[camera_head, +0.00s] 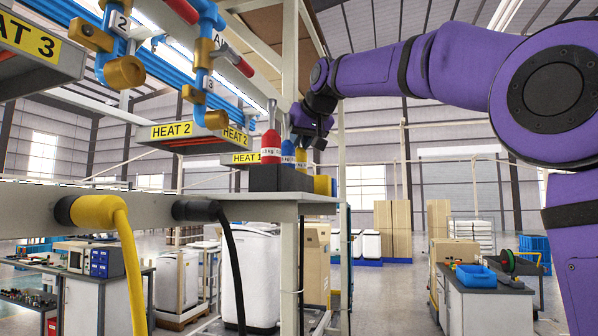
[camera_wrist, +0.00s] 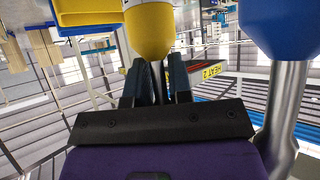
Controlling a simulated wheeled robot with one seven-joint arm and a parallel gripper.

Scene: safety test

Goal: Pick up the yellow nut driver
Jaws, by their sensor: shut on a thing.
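In the head view my gripper (camera_head: 308,138) is beside a small group of upright tools in a dark holder (camera_head: 272,179). I cannot tell whether the yellow tool is clear of the holder.
A blue handle with a metal shaft (camera_wrist: 276,35) is close at the right in the wrist view. A yellow bin (camera_head: 322,186) stands beside the holder on the white shelf (camera_head: 300,198). Pipes and a valve (camera_head: 208,75) hang at upper left.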

